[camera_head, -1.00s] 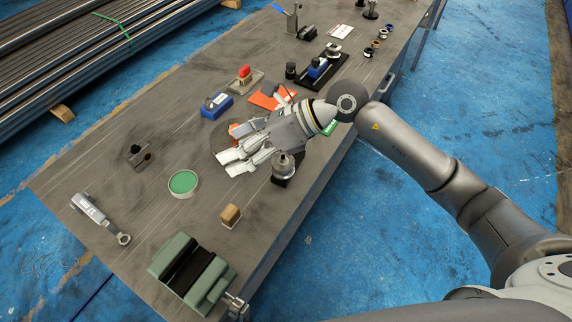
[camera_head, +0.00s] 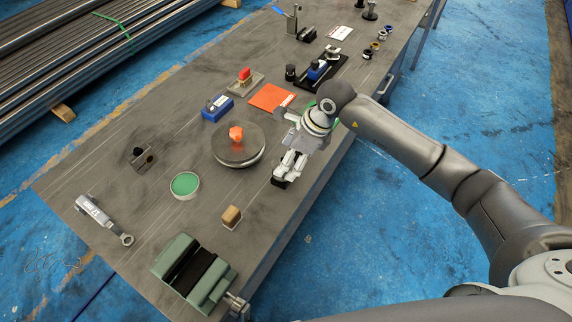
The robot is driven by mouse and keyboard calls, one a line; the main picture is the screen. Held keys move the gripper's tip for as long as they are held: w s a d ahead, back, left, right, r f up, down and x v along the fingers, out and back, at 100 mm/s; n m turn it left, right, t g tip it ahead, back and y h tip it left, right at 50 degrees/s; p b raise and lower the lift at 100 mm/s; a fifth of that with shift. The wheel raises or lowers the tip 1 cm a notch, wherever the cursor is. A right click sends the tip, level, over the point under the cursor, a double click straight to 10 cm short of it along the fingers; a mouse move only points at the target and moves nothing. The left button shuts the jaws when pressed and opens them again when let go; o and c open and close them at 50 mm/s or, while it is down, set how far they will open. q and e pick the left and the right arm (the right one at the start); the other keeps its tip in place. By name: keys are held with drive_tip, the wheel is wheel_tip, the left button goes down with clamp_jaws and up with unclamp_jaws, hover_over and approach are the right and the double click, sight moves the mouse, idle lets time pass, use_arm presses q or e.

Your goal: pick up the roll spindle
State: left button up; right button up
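The part I take for the roll spindle stands near the bench's front edge. Only its dark base (camera_head: 280,183) shows now, and my gripper hides the metal upper part. My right gripper (camera_head: 287,170) comes in from the right and points down over this part. Its fingers are around or in front of the metal part; I cannot tell which, nor whether they grip it. My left gripper is not in view.
A round metal plate with an orange knob (camera_head: 237,134) lies just left of my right gripper. A brown block (camera_head: 231,215), a green round pad (camera_head: 184,184) and a green vise-like block (camera_head: 193,270) stand nearer. The bench's front edge is close.

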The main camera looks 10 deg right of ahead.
drive_tip(key=shift+s+p+x, duration=0.15)
drive_tip(key=shift+p+x, duration=0.2)
drive_tip(key=shift+x, duration=0.7)
drive_tip(key=shift+s+p+x, duration=0.15)
drive_tip(key=shift+p+x, duration=0.15)
drive_tip(key=shift+x, duration=0.7)
drive_tip(key=shift+a, duration=0.15)
drive_tip(key=shift+c, duration=0.4)
clamp_jaws()
drive_tip(key=shift+w+r, duration=0.15)
drive_tip(key=shift+w, duration=0.05)
